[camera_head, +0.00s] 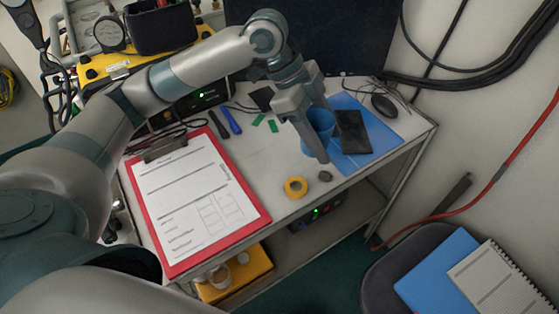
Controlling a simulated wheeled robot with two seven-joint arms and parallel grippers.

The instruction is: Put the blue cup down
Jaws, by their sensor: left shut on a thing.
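The blue cup (320,121) is at the right part of the small white table, over the left edge of a blue sheet (382,126). My left gripper (318,130) reaches in from the left and is shut on the cup, with its fingers on the cup's sides. The fingers hide part of the cup. I cannot tell whether the cup's base touches the table. My right gripper is not in the view.
A dark phone-like slab (354,132) lies just right of the cup, with a black mouse (384,105) behind. A yellow tape roll (296,187) and dark stone (325,176) lie in front. A red clipboard (250,208) fills the table's left part.

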